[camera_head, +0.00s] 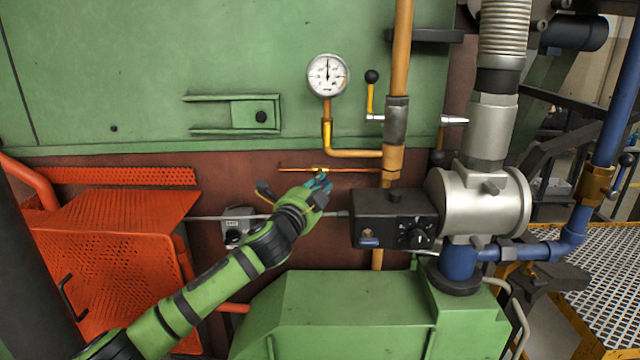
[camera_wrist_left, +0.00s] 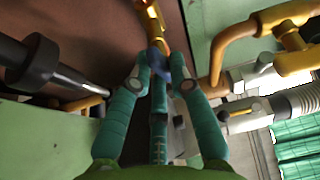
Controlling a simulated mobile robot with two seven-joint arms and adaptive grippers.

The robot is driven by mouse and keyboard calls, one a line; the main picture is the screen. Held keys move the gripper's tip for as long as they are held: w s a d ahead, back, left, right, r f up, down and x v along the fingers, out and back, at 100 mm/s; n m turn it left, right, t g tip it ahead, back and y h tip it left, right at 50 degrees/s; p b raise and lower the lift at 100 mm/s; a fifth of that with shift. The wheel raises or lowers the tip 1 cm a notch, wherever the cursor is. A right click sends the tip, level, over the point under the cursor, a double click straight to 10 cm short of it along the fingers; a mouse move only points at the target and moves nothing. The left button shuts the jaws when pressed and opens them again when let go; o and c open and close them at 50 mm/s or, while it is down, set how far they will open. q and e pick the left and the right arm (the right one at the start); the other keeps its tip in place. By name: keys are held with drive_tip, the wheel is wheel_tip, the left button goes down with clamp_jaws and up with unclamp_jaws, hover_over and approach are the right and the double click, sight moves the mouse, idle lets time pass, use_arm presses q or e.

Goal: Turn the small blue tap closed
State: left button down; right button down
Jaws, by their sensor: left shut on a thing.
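The small blue tap (camera_wrist_left: 157,60) shows in the left wrist view as a blue handle between my fingertips, below a yellow brass fitting (camera_wrist_left: 152,22). In the head view the fitting (camera_head: 320,169) sits on a thin orange pipe against the red-brown wall. There the handle is mostly hidden by my fingers. My left gripper (camera_head: 319,183) reaches up from the lower left, with its teal fingers closed on the tap handle. The fingers also show in the left wrist view (camera_wrist_left: 160,80). The exact angle of the handle is hard to tell. My right gripper is not in view.
A pressure gauge (camera_head: 328,75) stands above the tap. A thick orange pipe (camera_head: 402,50) and a black control box (camera_head: 392,218) are to the right. A green housing (camera_head: 340,310) lies below, and an orange perforated guard (camera_head: 110,240) stands at left.

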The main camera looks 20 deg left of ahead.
use_arm(q)
drive_tip(key=shift+m, duration=0.6)
drive_tip(key=c, duration=1.1)
unclamp_jaws()
drive_tip(key=shift+c, duration=0.2)
